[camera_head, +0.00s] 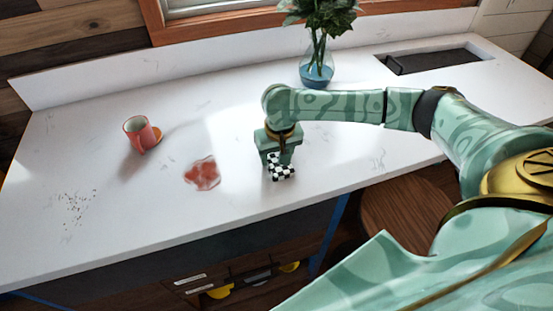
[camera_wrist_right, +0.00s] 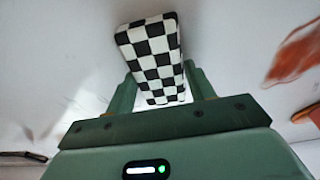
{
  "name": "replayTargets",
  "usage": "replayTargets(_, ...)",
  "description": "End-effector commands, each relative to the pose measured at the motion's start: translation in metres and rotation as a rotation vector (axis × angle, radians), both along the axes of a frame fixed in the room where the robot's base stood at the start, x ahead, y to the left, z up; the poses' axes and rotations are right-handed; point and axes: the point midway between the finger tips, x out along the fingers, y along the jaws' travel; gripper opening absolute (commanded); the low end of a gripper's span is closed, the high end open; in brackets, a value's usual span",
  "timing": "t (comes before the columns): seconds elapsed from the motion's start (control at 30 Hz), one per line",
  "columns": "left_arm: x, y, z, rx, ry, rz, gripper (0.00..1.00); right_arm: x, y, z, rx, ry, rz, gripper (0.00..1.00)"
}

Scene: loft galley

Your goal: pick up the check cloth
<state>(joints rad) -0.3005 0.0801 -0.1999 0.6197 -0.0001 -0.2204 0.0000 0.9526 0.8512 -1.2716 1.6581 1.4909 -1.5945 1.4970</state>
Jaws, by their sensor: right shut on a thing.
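The check cloth (camera_head: 281,172) is a small black-and-white checkered block on the white counter, in the middle of the head view. My right gripper (camera_head: 279,158) points down over it and is shut on it. In the right wrist view the check cloth (camera_wrist_right: 151,57) sits between the two green fingers of the right gripper (camera_wrist_right: 162,92). Part of the cloth is hidden behind the gripper in the head view. I cannot tell whether the cloth touches the counter. My left gripper is in neither view.
A red spill (camera_head: 203,173) lies on the counter (camera_head: 110,215) left of the cloth. A pink mug (camera_head: 139,133) stands farther left, and dark crumbs (camera_head: 73,207) lie at far left. A vase with plants (camera_head: 316,68) stands behind my right arm. A sink (camera_head: 430,60) is at back right.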

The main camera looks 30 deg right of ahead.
Motion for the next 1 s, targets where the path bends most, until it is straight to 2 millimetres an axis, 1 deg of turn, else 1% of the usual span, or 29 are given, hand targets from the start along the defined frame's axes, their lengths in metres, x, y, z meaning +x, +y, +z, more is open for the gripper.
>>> replayTargets(0.17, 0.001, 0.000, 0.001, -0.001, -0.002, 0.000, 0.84, 0.000, 0.000, 0.001, -0.001, 0.000, 0.000, 0.31)
replayTargets(0.27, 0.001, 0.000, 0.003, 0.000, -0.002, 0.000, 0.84, 0.000, 0.000, 0.008, -0.001, -0.001, -0.001, 0.31)
replayTargets(0.37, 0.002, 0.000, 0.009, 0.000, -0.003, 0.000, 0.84, 0.001, 0.000, 0.021, 0.001, -0.002, -0.002, 0.31)
replayTargets(0.43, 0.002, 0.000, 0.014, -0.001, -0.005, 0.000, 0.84, 0.001, 0.000, 0.036, 0.000, -0.003, 0.000, 0.31)
replayTargets(0.47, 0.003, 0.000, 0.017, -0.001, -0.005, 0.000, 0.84, -0.003, 0.002, 0.041, 0.000, -0.002, 0.002, 0.31)
replayTargets(0.57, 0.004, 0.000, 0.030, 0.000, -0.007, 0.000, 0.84, -0.021, 0.012, 0.067, 0.001, -0.003, 0.004, 0.31)
replayTargets(0.6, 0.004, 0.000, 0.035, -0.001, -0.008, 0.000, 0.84, -0.030, 0.016, 0.079, 0.001, -0.003, 0.005, 0.31)
replayTargets(0.67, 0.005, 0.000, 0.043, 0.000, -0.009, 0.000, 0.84, -0.042, 0.023, 0.095, 0.001, -0.003, 0.005, 0.31)
replayTargets(0.7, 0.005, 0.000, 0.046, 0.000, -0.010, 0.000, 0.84, -0.051, 0.028, 0.102, 0.000, -0.002, 0.006, 0.31)
replayTargets(0.8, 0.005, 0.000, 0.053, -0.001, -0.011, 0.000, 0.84, -0.076, 0.042, 0.111, 0.000, 0.000, 0.005, 0.31)
replayTargets(0.9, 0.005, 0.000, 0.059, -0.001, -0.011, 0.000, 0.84, -0.095, 0.053, 0.120, 0.000, 0.000, 0.004, 0.31)
replayTargets(1.0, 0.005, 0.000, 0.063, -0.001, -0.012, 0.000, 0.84, -0.109, 0.061, 0.126, 0.001, 0.000, 0.002, 0.31)
